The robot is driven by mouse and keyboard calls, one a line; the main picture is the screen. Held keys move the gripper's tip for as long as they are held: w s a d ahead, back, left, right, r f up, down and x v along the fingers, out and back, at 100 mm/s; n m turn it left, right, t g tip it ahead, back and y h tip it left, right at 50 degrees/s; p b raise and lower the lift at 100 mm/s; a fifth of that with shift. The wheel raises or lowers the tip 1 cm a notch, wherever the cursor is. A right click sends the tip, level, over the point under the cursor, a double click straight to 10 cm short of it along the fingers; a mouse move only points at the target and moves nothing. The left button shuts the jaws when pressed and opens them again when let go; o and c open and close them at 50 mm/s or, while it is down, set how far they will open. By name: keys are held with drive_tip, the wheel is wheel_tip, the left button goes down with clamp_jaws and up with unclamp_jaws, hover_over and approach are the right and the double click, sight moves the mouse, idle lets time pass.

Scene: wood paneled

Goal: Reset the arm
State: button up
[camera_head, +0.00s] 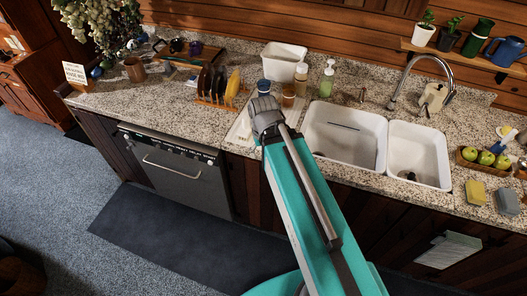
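My teal arm rises from the bottom of the head view and reaches up over the counter's front edge. Its grey end, where my gripper (265,112) is, sits above the granite counter (140,103), just left of the double sink (345,138). The fingers are too small and foreshortened to show whether they are open or shut. I cannot see anything held. Part of a blue-topped jar (264,87) shows right behind the gripper.
Soap bottles (327,80) and a white bin (283,61) stand behind the gripper. A dish rack (216,85) with plates is to its left. The faucet (423,78) arches over the sink. The dishwasher (180,172) is below the counter.

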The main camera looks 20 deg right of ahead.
wheel_tip(320, 180, down, 9)
drive_tip(key=b, duration=0.9)
drive_tip(key=shift+f, duration=0.15)
idle(0.9)
